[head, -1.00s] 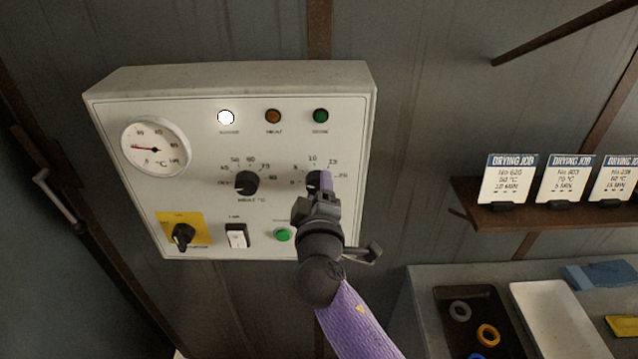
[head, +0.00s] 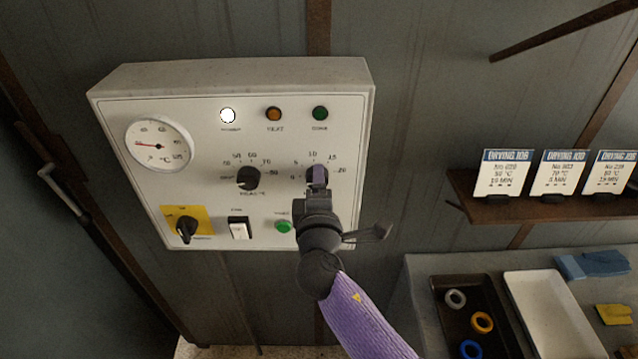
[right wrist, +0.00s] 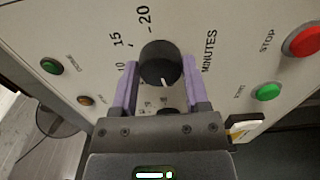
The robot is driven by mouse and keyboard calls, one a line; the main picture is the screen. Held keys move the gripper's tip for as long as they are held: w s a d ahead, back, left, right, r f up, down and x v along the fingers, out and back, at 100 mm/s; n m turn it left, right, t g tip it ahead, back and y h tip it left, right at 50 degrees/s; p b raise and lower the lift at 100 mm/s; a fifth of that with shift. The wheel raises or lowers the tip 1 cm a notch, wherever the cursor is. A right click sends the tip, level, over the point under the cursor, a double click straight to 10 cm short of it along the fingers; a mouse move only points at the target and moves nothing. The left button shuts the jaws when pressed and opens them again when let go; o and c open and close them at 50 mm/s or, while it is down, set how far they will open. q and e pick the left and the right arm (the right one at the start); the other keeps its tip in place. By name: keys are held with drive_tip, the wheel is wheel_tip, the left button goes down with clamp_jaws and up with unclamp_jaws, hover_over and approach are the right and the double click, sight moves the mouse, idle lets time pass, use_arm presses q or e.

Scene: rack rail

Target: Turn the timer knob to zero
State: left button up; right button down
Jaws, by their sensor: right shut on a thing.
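The timer knob (head: 311,172) is a black dial at the lower right of the white control panel, with a minutes scale around it. In the right wrist view the knob (right wrist: 160,62) sits between the two purple fingers of my right gripper (right wrist: 160,80), which is shut on it. Its white pointer line faces down toward the gripper, away from the 20 mark; the marks near it are small and partly hidden, so the exact reading is unclear. In the head view the right gripper (head: 318,177) covers part of the knob. My left gripper is not in view.
The panel also carries a heat knob (head: 248,178), a yellow-backed switch (head: 186,230), a white rocker switch (head: 239,228), a green button (head: 283,226) and a lit white lamp (head: 228,115). Job cards (head: 502,173) stand on a shelf.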

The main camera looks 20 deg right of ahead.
drive_tip(key=shift+c, duration=0.4)
unclamp_jaws()
drive_tip(key=b+v, duration=0.2)
drive_tip(key=v, duration=0.8)
